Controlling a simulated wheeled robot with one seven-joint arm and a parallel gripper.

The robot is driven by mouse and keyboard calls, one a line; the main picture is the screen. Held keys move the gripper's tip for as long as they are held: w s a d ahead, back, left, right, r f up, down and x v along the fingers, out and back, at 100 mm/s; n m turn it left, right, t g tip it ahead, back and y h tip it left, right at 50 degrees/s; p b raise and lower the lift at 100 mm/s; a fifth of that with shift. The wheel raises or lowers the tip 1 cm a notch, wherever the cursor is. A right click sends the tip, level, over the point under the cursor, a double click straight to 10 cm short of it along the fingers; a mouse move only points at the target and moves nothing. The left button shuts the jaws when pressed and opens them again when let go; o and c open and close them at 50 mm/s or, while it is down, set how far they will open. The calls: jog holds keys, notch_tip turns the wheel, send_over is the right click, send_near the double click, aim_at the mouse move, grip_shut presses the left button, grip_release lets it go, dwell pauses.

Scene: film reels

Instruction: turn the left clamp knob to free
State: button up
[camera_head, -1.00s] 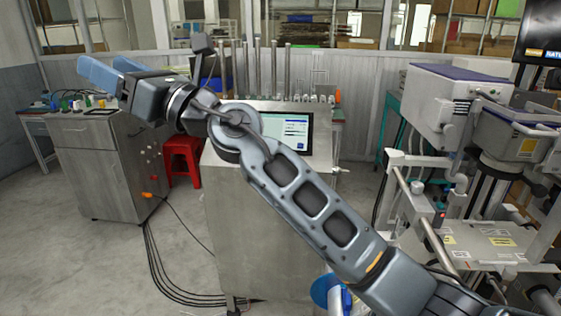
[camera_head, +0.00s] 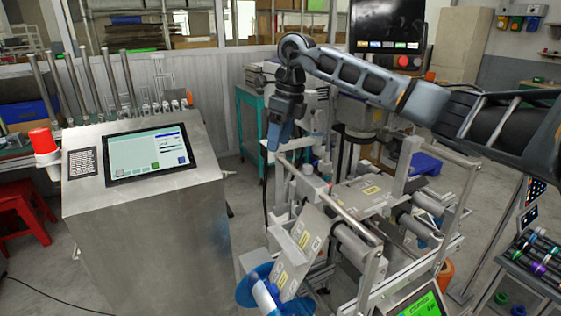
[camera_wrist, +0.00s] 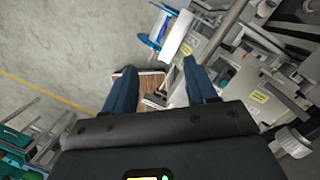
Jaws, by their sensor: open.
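My gripper (camera_head: 274,147) points down above the left part of the film machine (camera_head: 385,190) in the head view. In the wrist view its two blue fingers (camera_wrist: 161,80) are spread apart with nothing between them. A blue reel (camera_head: 243,290) with a white core sits at the machine's lower front left; it also shows in the wrist view (camera_wrist: 146,41). A pale round knob-like part (camera_wrist: 293,141) is at the lower right of the wrist view. I cannot tell which part is the left clamp knob or how it is turned.
A steel cabinet (camera_head: 150,225) with a touch screen (camera_head: 146,153) stands left of the machine. A red stool (camera_head: 24,212) is further left. A rack (camera_head: 535,265) of coloured items is at right. Machine bars and rollers crowd the space below my gripper.

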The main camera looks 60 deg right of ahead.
jog(key=m+g+h, duration=0.1)
jog(key=m+g, duration=0.1)
send_over(307, 165)
jog(key=shift+a, duration=0.1)
jog(key=shift+s+f, duration=0.1)
jog(key=shift+s, duration=0.05)
jog(key=shift+f+p, duration=1)
jog(key=shift+f, duration=2.75)
jog(key=c, duration=1.1)
